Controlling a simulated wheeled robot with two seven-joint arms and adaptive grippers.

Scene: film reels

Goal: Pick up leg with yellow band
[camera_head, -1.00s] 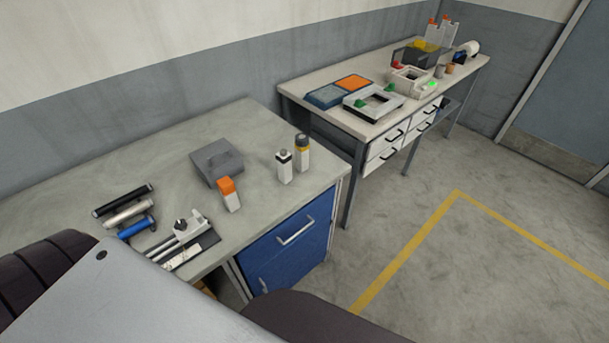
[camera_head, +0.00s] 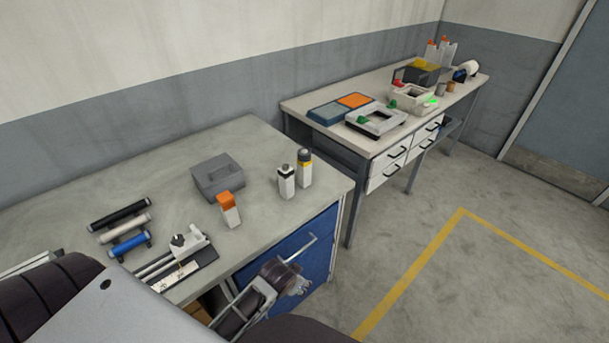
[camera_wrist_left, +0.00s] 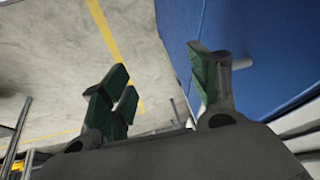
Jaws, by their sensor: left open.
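An upright white bottle-like piece with a grey top and a yellow band (camera_head: 304,168) stands near the right end of the near bench; it is the only piece there showing such a band. A similar white piece with a dark band (camera_head: 286,182) stands just left of it, and one with an orange top (camera_head: 229,209) stands further left. My left gripper (camera_head: 294,284) is below the bench top, in front of the blue cabinet (camera_head: 318,240), apart from the banded piece. In the left wrist view, its green-padded fingers (camera_wrist_left: 157,72) are spread and empty. My right gripper is out of view.
A grey lidded box (camera_head: 217,178) sits behind the orange-topped piece. Black, white and blue rollers (camera_head: 130,244) and a metal-railed device (camera_head: 180,258) lie at left. A cabinet handle (camera_head: 288,249) projects near my left gripper. A second bench (camera_head: 300,103) stands behind right.

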